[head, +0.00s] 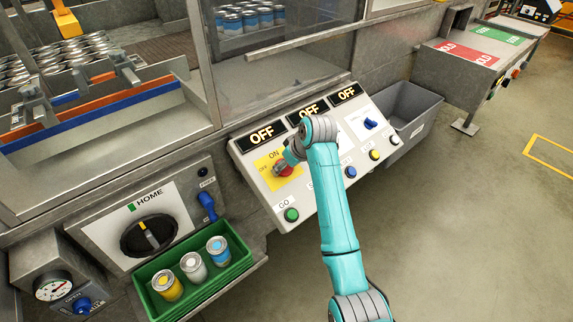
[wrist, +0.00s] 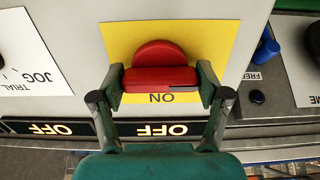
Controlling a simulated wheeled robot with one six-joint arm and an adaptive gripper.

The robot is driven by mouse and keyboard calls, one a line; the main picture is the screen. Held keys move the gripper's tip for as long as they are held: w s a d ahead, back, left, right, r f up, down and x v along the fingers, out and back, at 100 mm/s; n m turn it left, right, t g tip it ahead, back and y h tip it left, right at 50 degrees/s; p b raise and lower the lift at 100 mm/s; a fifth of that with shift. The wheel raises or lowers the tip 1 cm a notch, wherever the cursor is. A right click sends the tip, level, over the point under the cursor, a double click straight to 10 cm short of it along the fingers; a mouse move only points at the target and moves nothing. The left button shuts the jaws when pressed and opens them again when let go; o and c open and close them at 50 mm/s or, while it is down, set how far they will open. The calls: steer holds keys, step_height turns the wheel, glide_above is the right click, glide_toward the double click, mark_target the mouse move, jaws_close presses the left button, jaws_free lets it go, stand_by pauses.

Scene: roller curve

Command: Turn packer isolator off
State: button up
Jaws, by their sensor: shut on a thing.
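The isolator is a red rotary knob (head: 283,170) on a yellow plate (head: 265,163) at the left of the sloped control panel. ON is printed above it and OFF to its left in the head view. In the wrist view the red knob (wrist: 160,78) fills the middle of the yellow plate (wrist: 215,40), with ON upside down just below it. Its grip bar lies crosswise in that view. My gripper (head: 287,163) is shut on the knob, one finger at each end of the bar; its fingers (wrist: 162,88) also show in the wrist view. The OFF label is hidden there.
Displays reading OFF (head: 262,135) line the panel's top. A green GO button (head: 291,215) and a blue switch (head: 370,124) are on the panel. A green tray of cans (head: 212,284) and a HOME dial box (head: 190,200) stand left. Open floor (head: 470,220) lies right.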

steer(key=o, duration=1.2)
steer(key=shift+c, duration=0.2)
steer(key=v, duration=1.2)
